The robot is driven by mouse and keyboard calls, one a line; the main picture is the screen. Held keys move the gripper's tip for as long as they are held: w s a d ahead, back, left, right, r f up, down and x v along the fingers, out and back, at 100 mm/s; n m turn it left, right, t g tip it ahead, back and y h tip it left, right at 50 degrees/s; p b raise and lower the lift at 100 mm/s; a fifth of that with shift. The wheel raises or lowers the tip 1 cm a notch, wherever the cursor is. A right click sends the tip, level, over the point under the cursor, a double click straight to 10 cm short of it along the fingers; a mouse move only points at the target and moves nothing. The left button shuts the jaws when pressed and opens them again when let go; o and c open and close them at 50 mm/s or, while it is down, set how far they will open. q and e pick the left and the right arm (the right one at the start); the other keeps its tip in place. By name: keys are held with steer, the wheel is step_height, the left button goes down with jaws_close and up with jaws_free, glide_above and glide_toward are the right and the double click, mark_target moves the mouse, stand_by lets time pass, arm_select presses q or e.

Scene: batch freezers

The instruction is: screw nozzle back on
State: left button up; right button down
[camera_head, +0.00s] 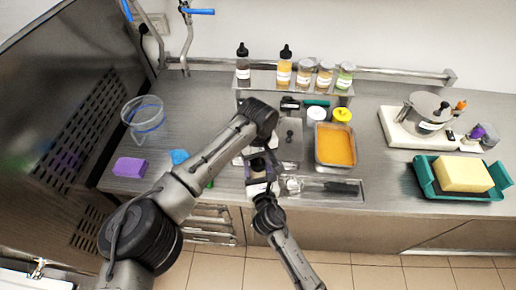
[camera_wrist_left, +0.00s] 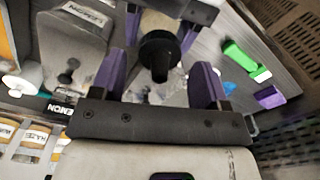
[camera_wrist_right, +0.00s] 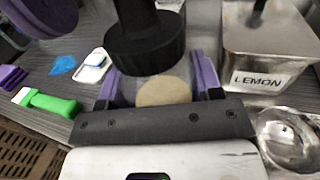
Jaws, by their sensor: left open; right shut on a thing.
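A black nozzle with a round collar (camera_wrist_left: 160,48) shows between my left gripper's purple fingers (camera_wrist_left: 165,85) in the left wrist view. The same black piece (camera_wrist_right: 146,45) stands upright at the top of the right wrist view. A tan rounded body (camera_wrist_right: 162,92), seemingly the bottle, sits below it between my right gripper's fingers (camera_wrist_right: 153,85). My right gripper is shut on that body. My left gripper is open around or just before the nozzle. Whether collar and body touch is unclear. In the head view both grippers meet near the counter's front edge, largely hidden by my left arm.
A steel LEMON container (camera_wrist_right: 268,50) and a clear round vessel (camera_wrist_right: 288,140) stand close by on the right. A shelf (camera_head: 300,90) holds several bottles. An orange-filled tray (camera_head: 335,145) lies right. A purple sponge (camera_head: 129,167) and a clear bowl (camera_head: 143,115) stand left.

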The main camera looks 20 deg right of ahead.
mark_target(258, 175)
arm_select(q)
steer(key=shift+f, duration=1.2)
steer(key=shift+c, duration=0.2)
steer(key=c, duration=0.9)
steer(key=m, duration=0.4)
steer(key=shift+c, duration=0.2)
steer(key=m, duration=0.5)
steer(key=shift+m, duration=0.3)
steer(key=m, duration=0.3)
steer(key=shift+m, duration=0.3)
steer(key=m, duration=0.5)
steer(key=o, duration=1)
